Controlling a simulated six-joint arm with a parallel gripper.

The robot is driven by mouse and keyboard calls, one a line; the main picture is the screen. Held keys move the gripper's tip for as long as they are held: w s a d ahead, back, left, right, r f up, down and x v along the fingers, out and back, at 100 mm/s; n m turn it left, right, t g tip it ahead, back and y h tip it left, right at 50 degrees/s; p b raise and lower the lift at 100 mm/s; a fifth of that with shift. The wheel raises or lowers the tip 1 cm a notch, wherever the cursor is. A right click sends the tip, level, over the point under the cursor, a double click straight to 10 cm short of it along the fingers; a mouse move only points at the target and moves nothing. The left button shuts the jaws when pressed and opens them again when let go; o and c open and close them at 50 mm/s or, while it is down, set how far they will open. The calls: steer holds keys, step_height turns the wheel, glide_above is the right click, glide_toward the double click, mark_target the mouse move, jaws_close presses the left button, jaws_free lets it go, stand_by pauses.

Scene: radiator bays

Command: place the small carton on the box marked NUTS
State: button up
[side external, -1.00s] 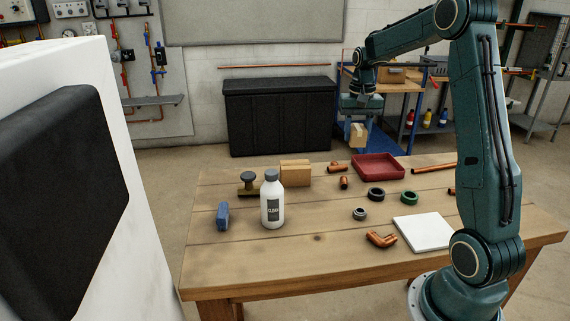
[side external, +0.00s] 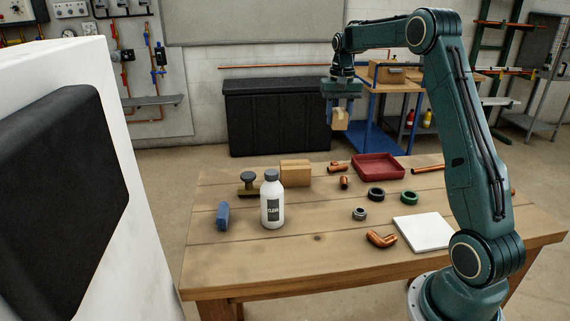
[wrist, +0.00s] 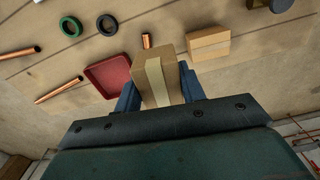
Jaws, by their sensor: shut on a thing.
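My gripper (side external: 340,104) is shut on the small carton (side external: 340,120), a tan box with a pale tape strip. It is held in the air above the far side of the table. In the wrist view the carton (wrist: 170,68) sits between the two blue fingers of my gripper (wrist: 158,88). A larger cardboard box (side external: 295,174) stands on the table, lower and to the left of the carton in the side view. It also shows in the wrist view (wrist: 208,44), right of the carton and apart from it. No NUTS marking is readable on it.
A white bottle (side external: 272,205) stands in front of the cardboard box, with a dark-knobbed stamp-like object (side external: 248,183) to its left. A red tray (side external: 378,167), copper fittings (side external: 381,239), rings (side external: 376,194) and a white plate (side external: 424,233) lie to the right. The front left tabletop is mostly clear.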

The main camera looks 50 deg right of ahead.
steer(key=w+a+r, duration=0.1)
steer(key=w+r, duration=0.1)
steer(key=w, duration=0.4)
steer(key=w+a+r+n, duration=0.1)
steer(key=w+a+r, duration=0.1)
steer(key=w, duration=0.4)
steer(key=shift+w+a+r, duration=0.15)
steer(key=shift+w+r, duration=0.15)
steer(key=shift+w, duration=0.1)
steer(key=shift+f, duration=0.1)
glide_above(295, 164)
steer(key=shift+f, duration=7.8)
steer(key=shift+f, duration=0.1)
steer(key=shift+f, duration=2)
steer(key=shift+f, duration=0.1)
